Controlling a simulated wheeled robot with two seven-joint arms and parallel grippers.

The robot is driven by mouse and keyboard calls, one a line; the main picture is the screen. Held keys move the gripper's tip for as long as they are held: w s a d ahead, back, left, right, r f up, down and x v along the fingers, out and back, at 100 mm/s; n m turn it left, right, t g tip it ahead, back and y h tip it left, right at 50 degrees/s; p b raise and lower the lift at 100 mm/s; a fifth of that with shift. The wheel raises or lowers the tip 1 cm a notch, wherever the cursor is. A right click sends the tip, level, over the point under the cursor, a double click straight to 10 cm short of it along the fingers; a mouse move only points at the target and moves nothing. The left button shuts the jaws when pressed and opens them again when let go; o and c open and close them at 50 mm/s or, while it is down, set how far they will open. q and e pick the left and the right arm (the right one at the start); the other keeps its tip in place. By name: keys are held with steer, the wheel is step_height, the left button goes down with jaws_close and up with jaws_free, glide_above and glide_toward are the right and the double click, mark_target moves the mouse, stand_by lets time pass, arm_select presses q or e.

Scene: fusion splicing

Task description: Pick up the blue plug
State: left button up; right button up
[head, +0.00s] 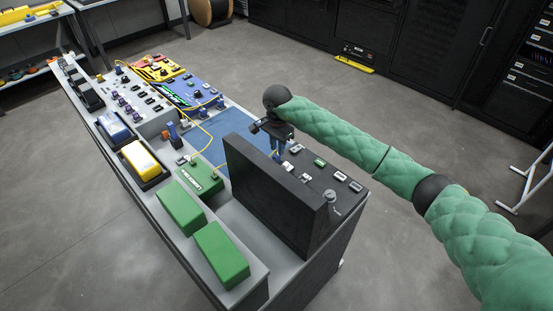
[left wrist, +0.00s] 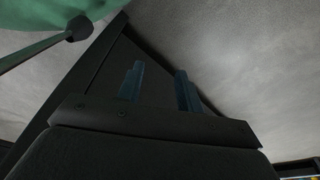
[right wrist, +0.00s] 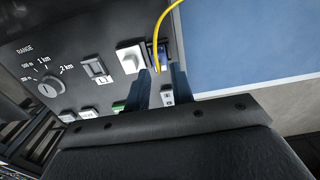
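The blue plug (right wrist: 161,52) is at the edge of a dark panel in the right wrist view, with a yellow cable (right wrist: 158,22) running up from it. A white block sits directly left of it. My right gripper (right wrist: 163,72) is open, its two fingertips just short of the plug and apart from each other, with nothing visibly held. In the head view the right gripper (head: 278,147) points down over the dark panel, and the plug is too small to tell there. My left gripper (left wrist: 158,76) is open and empty in the left wrist view, away from the bench.
The dark panel (right wrist: 66,62) carries a range knob (right wrist: 48,89) and several switches. A blue mat (right wrist: 235,45) lies beside it. A tall black case side (head: 265,190) stands near the right gripper. Green boxes (head: 221,254) and yellow and blue devices (head: 191,91) are on the bench.

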mark_target(276, 155)
step_height(276, 155, down, 3)
steer(key=shift+s+a+f, duration=0.1)
steer(key=shift+s+a, duration=0.05)
steer(key=shift+f, duration=0.7)
jaws_close()
